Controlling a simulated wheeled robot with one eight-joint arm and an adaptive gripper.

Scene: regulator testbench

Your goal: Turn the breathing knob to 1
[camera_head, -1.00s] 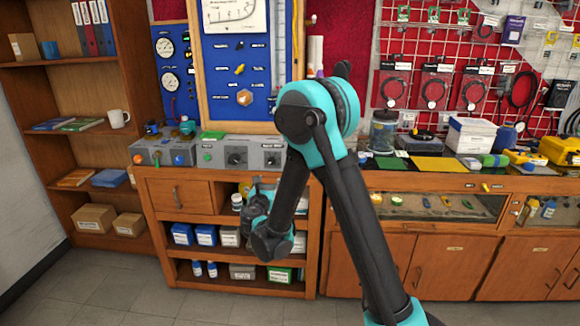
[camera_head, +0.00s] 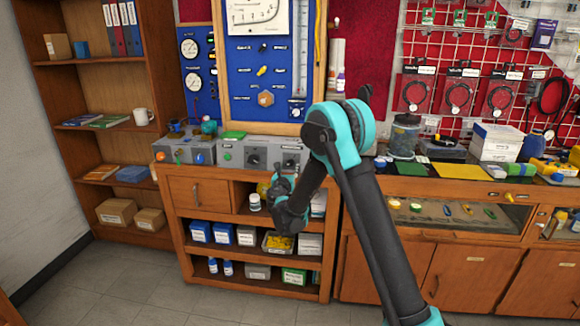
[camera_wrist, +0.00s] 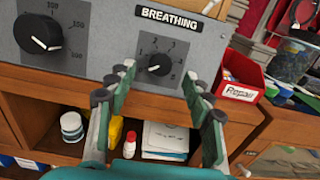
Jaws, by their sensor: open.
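The breathing knob (camera_wrist: 159,65) is a small black knob on a grey panel (camera_wrist: 95,40), under a black "BREATHING" label (camera_wrist: 169,19). My gripper (camera_wrist: 158,80) is open, with one finger on each side of the knob in the wrist view. I cannot tell whether either finger touches it. In the head view my gripper (camera_head: 282,184) is just below the panel's right section, and the knob is small there.
A larger black knob (camera_wrist: 38,34) with a numbered dial is left of the breathing knob. A red labelled bin (camera_wrist: 239,80) stands to the right. Below the panel is an open shelf with a white jar (camera_wrist: 72,126) and boxes.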

